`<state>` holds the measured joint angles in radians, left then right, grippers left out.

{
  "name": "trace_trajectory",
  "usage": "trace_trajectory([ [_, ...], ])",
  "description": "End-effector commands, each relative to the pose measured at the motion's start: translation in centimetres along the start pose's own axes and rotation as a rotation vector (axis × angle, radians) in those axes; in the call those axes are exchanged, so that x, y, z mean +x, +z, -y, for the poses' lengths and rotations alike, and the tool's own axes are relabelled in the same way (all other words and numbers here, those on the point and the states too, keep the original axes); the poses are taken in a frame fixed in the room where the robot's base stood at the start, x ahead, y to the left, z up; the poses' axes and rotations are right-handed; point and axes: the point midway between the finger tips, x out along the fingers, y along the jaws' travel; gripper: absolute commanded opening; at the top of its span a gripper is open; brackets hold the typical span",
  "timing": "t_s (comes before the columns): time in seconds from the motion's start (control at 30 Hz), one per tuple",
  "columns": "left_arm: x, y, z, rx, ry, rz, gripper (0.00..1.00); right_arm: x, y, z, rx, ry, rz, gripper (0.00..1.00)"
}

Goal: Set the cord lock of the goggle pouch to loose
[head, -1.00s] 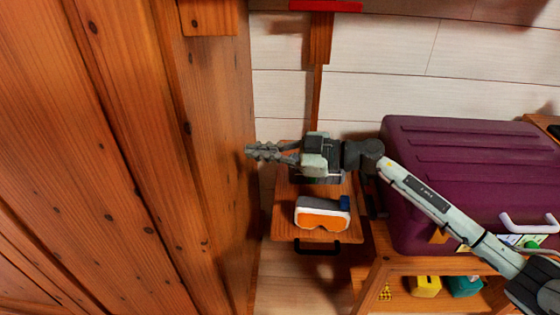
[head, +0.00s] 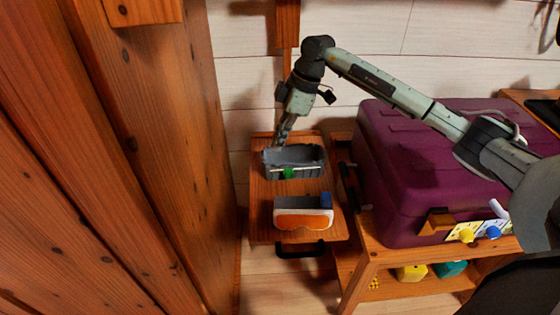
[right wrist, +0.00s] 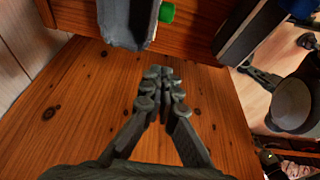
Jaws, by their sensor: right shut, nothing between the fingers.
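The goggle pouch (head: 312,158) is a grey, open-topped soft box on a small wooden shelf board (head: 262,222). Its green cord lock (head: 288,172) sits on a pale strip along the near side, left of the middle. In the right wrist view the pouch (right wrist: 125,25) and the green cord lock (right wrist: 167,13) show at the top. My right gripper (head: 280,141) points down by the pouch's far left edge; in the right wrist view its fingers (right wrist: 160,82) are shut, empty and apart from the lock. My left gripper is not in view.
White goggles with an orange lens (head: 303,218) lie in front of the pouch. A large purple case (head: 420,160) stands on a wooden bench at the right, with yellow (head: 466,235) and blue (head: 493,232) knobs near it. A tall wooden wall (head: 120,190) fills the left.

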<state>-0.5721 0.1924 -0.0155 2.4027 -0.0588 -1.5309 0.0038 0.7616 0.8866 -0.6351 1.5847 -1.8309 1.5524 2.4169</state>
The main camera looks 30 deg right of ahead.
Motion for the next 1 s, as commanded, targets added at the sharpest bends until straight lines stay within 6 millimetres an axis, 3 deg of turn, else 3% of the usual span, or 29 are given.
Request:
trace_trajectory([
  [0.17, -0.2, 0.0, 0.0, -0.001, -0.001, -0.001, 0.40, 2.3, 0.0, 0.1, -0.001, -0.005, 0.000, 0.00],
  [0.53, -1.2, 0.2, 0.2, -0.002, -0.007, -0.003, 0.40, 10.1, 0.0, 0.2, -0.001, -0.005, -0.001, 0.00],
  [0.73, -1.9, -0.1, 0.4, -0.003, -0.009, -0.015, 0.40, 9.0, 2.8, 0.0, 0.001, 0.000, 0.001, 0.00],
  [1.0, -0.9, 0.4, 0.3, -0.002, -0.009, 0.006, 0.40, 8.5, 3.8, 0.1, -0.002, -0.001, -0.002, 0.00],
])
